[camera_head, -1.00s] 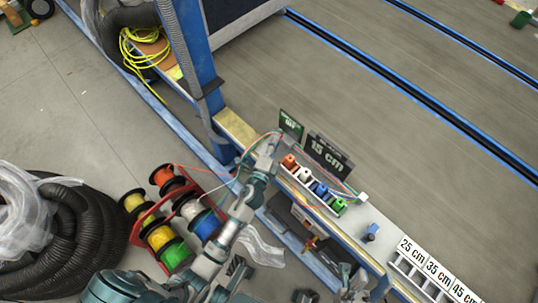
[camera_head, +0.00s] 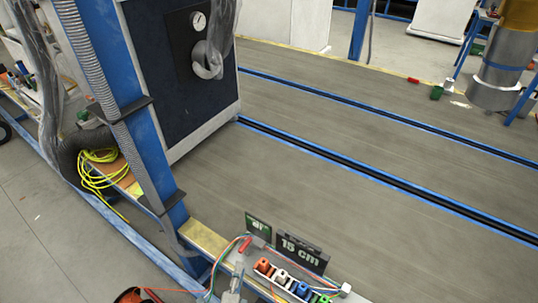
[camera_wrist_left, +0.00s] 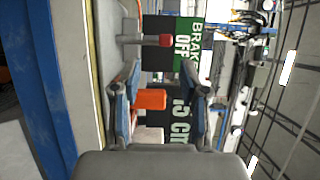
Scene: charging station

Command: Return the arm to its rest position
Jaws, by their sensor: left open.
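My left gripper (camera_head: 234,288) shows at the bottom edge of the head view, only partly in frame. In the left wrist view its two fingers (camera_wrist_left: 159,70) are apart with nothing held between them. Beyond the fingers are a grey lever with a red knob (camera_wrist_left: 165,41), the green-and-black BRAKE OFF sign (camera_wrist_left: 188,45) and an orange connector block (camera_wrist_left: 150,99). The red knob (camera_head: 244,245) also shows in the head view, close to the gripper. My right gripper is not in view.
The bench holds a 15 cm sign (camera_head: 301,252) and a row of coloured connectors (camera_head: 283,277) with thin wires. A blue post (camera_head: 128,120) stands left of the gripper. Yellow cable (camera_head: 98,172) hangs beside it. Open floor (camera_head: 400,200) lies beyond the bench.

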